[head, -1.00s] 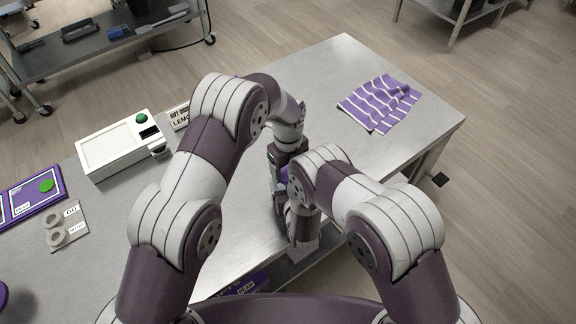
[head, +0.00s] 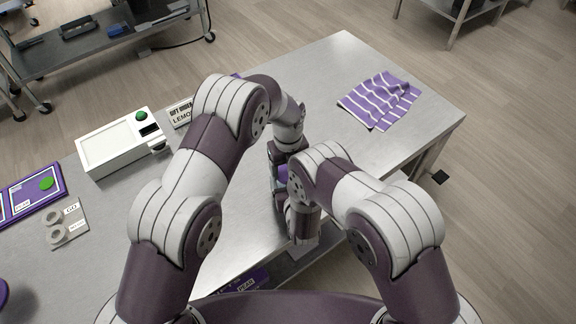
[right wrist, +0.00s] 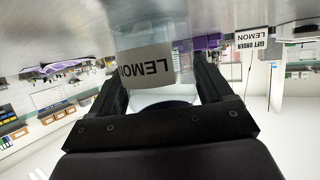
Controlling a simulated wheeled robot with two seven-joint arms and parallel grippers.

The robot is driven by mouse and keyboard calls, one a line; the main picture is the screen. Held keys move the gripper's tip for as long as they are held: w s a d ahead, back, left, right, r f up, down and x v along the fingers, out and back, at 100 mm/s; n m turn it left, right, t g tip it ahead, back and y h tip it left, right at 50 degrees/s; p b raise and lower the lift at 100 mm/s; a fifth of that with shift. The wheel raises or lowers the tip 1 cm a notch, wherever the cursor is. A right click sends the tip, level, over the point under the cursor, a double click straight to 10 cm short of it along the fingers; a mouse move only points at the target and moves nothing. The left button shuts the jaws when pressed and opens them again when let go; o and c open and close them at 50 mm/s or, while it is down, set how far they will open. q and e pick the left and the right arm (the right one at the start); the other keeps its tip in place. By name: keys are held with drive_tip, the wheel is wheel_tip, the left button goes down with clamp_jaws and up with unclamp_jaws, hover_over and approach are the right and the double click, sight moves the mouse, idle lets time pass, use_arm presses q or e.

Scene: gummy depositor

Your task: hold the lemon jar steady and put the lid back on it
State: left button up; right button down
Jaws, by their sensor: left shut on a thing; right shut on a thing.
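The lemon jar (right wrist: 155,35) is clear, with a pale label reading LEMON, and fills the middle of the upside-down right wrist view. My right gripper (right wrist: 160,80) is shut on it, a black finger on each side. In the head view my arms mostly hide the jar. My left gripper (head: 284,160) is above the right hand and points down. It is shut on the lid, apparently the purple patch (head: 282,174) below its fingers. I cannot tell whether the lid touches the jar.
A striped purple cloth (head: 380,100) lies at the table's right. A white box with a green button (head: 120,145) and a GIFT ORDER LEMON card (head: 181,115) stand at the left. A purple tray (head: 58,204) is farther left. The steel table (head: 345,60) is clear towards the back.

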use_arm(q)
drive_tip(key=m, duration=0.6)
drive_tip(key=shift+m, duration=0.4)
drive_tip(key=o, duration=1)
drive_tip(key=shift+r, duration=2.3)
drive_tip(key=shift+c, duration=0.4)
